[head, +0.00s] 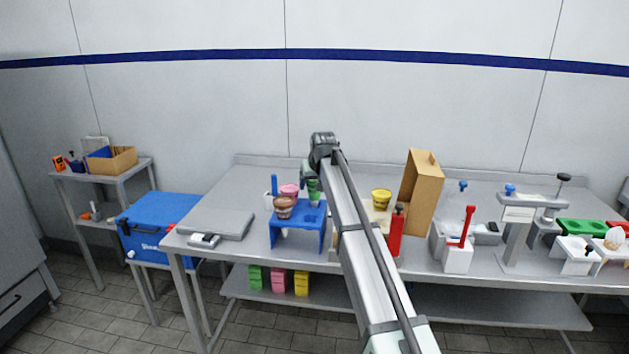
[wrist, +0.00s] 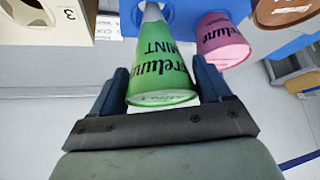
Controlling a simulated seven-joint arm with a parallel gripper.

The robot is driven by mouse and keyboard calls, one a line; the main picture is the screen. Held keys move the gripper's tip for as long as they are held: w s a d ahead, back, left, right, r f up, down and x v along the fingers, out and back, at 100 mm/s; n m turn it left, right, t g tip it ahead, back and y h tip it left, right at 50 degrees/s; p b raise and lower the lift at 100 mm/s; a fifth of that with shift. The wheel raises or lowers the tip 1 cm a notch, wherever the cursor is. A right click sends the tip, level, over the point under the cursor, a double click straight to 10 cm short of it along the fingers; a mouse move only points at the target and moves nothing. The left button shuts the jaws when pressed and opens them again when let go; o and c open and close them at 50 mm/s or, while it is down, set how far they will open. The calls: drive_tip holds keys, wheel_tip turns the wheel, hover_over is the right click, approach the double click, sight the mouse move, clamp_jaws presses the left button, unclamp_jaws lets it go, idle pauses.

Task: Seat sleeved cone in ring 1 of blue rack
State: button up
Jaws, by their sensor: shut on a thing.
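My gripper (wrist: 163,78) is shut on a cone in a green sleeve (wrist: 160,60) marked MINT. In the wrist view its wide end is near me and its pale tip points to a round opening in the blue rack (wrist: 260,48). I cannot tell whether the tip is inside the ring or above it. In the head view the green cone (head: 314,198) is at the right end of the rack (head: 297,242), below my gripper (head: 311,182). A pink cup (head: 289,190) and a brown cup (head: 284,207) sit to its left on the rack.
A yellow cup (head: 381,197), an open cardboard box (head: 421,190) and a red bottle (head: 396,235) stand right of my arm. A grey flat case (head: 218,224) lies left of the rack. The table behind the rack looks clear.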

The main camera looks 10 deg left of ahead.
drive_tip(key=shift+f, duration=0.2)
idle(0.4)
drive_tip(key=o, duration=1)
drive_tip(key=shift+f, duration=0.1)
drive_tip(key=shift+o, duration=0.2)
drive_tip(key=shift+s, duration=0.1)
drive_tip(key=v, duration=1.4)
drive_tip(key=shift+w, duration=0.25)
drive_tip(key=shift+d, duration=0.1)
